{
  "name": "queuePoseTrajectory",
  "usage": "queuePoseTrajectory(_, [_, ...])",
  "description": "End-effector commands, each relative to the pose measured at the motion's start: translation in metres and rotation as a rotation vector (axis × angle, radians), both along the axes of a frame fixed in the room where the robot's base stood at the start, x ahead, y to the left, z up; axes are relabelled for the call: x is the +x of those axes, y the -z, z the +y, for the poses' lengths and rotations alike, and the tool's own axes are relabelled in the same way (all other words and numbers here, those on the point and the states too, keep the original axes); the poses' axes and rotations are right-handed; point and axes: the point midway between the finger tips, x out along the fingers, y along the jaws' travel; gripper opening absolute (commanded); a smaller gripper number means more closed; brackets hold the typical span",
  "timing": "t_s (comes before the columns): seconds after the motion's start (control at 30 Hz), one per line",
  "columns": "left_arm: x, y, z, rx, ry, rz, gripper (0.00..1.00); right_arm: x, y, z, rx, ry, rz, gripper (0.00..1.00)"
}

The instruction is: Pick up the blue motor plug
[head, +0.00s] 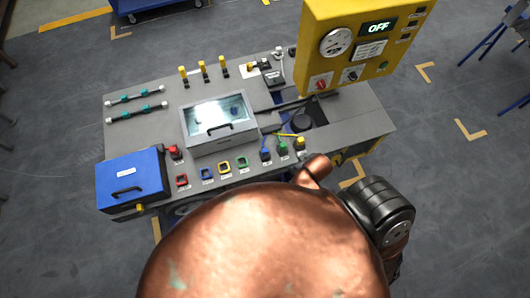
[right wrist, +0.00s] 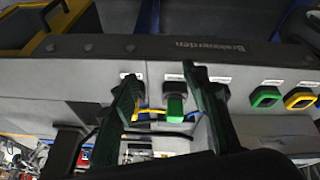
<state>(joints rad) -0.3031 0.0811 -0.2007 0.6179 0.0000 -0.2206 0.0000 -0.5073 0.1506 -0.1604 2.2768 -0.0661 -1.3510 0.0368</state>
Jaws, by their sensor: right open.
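The blue motor plug (head: 265,154) stands upright on the front part of the grey bench in the head view, left of a green plug (head: 283,148) and a third plug (head: 300,143). In the right wrist view my right gripper (right wrist: 160,76) is open, its two fingers on either side of the green plug (right wrist: 175,105), with no visible grip on it. The right finger covers most of the spot beside the green plug, so the blue plug is largely hidden there. The left finger hides most of the third plug. My left gripper is not in view.
Red, blue, yellow and green framed sockets (head: 207,173) line the bench front, with a blue box (head: 130,178) at the left. A lidded grey case (head: 218,122) stands behind them. A yellow control panel (head: 360,45) rises at the back right. Thin cables run behind the plugs.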

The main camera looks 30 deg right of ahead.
Motion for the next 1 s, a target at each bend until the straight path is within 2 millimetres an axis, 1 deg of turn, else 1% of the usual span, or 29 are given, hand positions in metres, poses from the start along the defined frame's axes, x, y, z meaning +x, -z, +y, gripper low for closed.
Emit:
queuePoseTrajectory(0.03, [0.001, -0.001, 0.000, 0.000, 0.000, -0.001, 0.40, 0.021, -0.026, -0.001, -0.028, -0.015, -0.068, 0.42])
queuePoseTrajectory(0.07, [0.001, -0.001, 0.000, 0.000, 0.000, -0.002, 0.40, 0.033, -0.038, -0.001, -0.045, -0.023, -0.107, 0.42])
queuePoseTrajectory(0.1, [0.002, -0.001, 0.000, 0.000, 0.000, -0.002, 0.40, 0.050, -0.055, -0.002, -0.068, -0.032, -0.163, 0.42])
queuePoseTrajectory(0.17, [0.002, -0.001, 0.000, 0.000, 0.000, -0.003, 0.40, 0.076, -0.080, 0.001, -0.100, -0.053, -0.251, 0.42])
queuePoseTrajectory(0.2, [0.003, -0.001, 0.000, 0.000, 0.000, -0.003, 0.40, 0.094, -0.097, 0.003, -0.124, -0.070, -0.314, 0.42])
queuePoseTrajectory(0.27, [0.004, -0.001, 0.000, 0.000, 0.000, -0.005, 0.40, 0.121, -0.124, 0.010, -0.156, -0.102, -0.414, 0.42])
queuePoseTrajectory(0.3, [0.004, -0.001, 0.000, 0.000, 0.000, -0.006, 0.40, 0.140, -0.143, 0.017, -0.177, -0.128, -0.488, 0.42])
queuePoseTrajectory(0.37, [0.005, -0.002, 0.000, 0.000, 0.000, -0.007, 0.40, 0.168, -0.175, 0.031, -0.209, -0.178, -0.604, 0.42])
queuePoseTrajectory(0.4, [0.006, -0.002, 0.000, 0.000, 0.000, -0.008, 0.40, 0.187, -0.199, 0.044, -0.232, -0.222, -0.692, 0.42])
queuePoseTrajectory(0.47, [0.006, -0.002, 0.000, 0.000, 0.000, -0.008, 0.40, 0.214, -0.238, 0.071, -0.263, -0.307, -0.835, 0.42])
queuePoseTrajectory(0.5, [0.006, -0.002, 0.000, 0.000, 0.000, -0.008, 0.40, 0.229, -0.265, 0.095, -0.282, -0.378, -0.936, 0.42])
queuePoseTrajectory(0.53, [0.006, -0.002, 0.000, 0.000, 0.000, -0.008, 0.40, 0.238, -0.285, 0.115, -0.295, -0.440, -1.012, 0.42])
queuePoseTrajectory(0.57, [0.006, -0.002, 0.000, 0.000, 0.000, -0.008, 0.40, 0.244, -0.305, 0.138, -0.308, -0.511, -1.090, 0.42])
queuePoseTrajectory(0.6, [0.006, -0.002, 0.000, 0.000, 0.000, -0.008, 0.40, 0.248, -0.329, 0.172, -0.320, -0.618, -1.190, 0.42])
queuePoseTrajectory(0.67, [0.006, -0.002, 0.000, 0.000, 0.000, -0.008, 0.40, 0.244, -0.354, 0.226, -0.333, -0.799, -1.321, 0.42])
queuePoseTrajectory(0.7, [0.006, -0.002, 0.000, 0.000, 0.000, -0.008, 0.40, 0.236, -0.364, 0.261, -0.337, -0.932, -1.392, 0.42])
queuePoseTrajectory(0.77, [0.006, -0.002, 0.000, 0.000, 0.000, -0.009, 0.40, 0.217, -0.366, 0.310, -0.343, -1.149, -1.472, 0.42])
queuePoseTrajectory(0.8, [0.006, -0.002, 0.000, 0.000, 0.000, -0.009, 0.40, 0.201, -0.358, 0.339, -0.345, -1.305, -1.502, 0.42])
queuePoseTrajectory(0.87, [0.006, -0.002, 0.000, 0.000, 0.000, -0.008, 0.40, 0.175, -0.335, 0.373, -0.348, -1.549, -1.509, 0.42])
queuePoseTrajectory(0.9, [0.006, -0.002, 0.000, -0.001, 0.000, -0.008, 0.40, 0.158, -0.312, 0.388, -0.351, -1.716, -1.486, 0.42])
queuePoseTrajectory(0.93, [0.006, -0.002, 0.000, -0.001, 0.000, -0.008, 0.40, 0.147, -0.291, 0.395, -0.354, -1.842, -1.452, 0.42])
queuePoseTrajectory(0.97, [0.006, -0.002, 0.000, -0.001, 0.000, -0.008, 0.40, 0.136, -0.268, 0.397, -0.357, -1.968, -1.401, 0.42])
queuePoseTrajectory(1.0, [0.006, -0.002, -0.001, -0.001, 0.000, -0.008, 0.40, 0.124, -0.235, 0.392, -0.365, -2.130, -1.313, 0.42])
